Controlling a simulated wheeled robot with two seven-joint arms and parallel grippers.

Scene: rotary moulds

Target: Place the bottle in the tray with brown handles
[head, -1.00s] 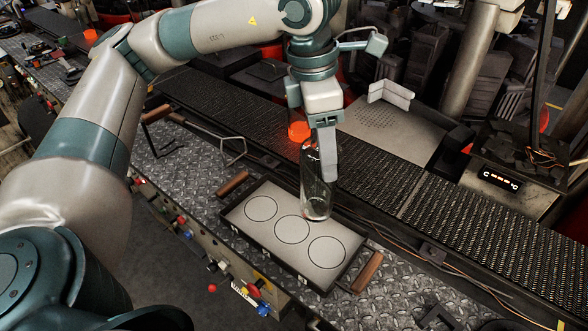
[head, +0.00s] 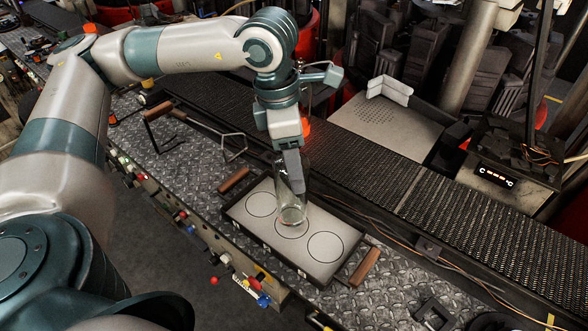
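The bottle (head: 293,212) is clear glass and upright, over the middle circle of the tray; whether its base touches the tray I cannot tell. The tray (head: 322,271) has a light floor with three drawn circles, dark walls and two brown handles, one at the left end (head: 233,180) and one at the right end (head: 365,267). My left gripper (head: 293,180) points down and is shut on the upper part of the bottle; one finger hides part of the bottle. My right gripper is not in view.
A dark mesh conveyor (head: 425,205) runs behind the tray. A dark bracket (head: 433,314) sits at the front right. Cables run along the conveyor's edge.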

